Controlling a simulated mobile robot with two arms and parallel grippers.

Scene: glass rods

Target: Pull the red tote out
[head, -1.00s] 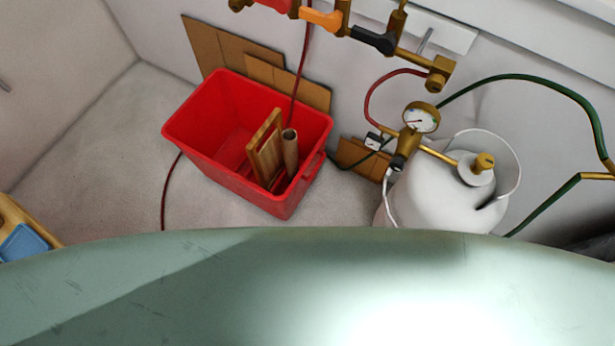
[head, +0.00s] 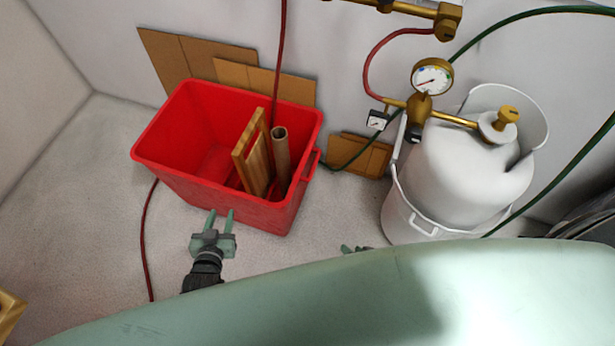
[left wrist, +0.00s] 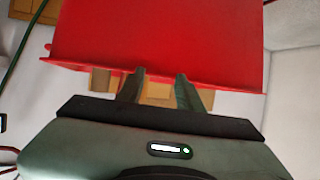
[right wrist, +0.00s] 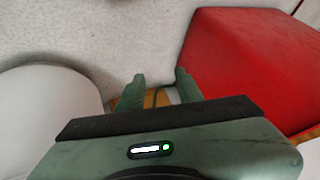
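The red tote (head: 185,185) stands upright on the floor by the back wall, with a wooden frame (head: 253,155) and a brown tube (head: 281,160) inside. A handle (head: 312,165) shows on its right end. My left gripper (head: 220,213) is open and empty at the tote's near wall; I cannot tell if it touches. The left wrist view shows the tote (left wrist: 160,35) just beyond the parted fingers (left wrist: 161,76). My right gripper (head: 350,248) is lower right of the tote, mostly hidden. In the right wrist view its fingers (right wrist: 160,78) are apart and empty, left of the tote (right wrist: 245,65).
A white gas cylinder (head: 455,170) in a white holder stands right of the tote, with gauge (head: 432,77) and hoses. A red hose (head: 277,60) hangs near the tote. Cardboard (head: 195,55) leans behind. Floor left of the tote (head: 85,210) is mostly clear.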

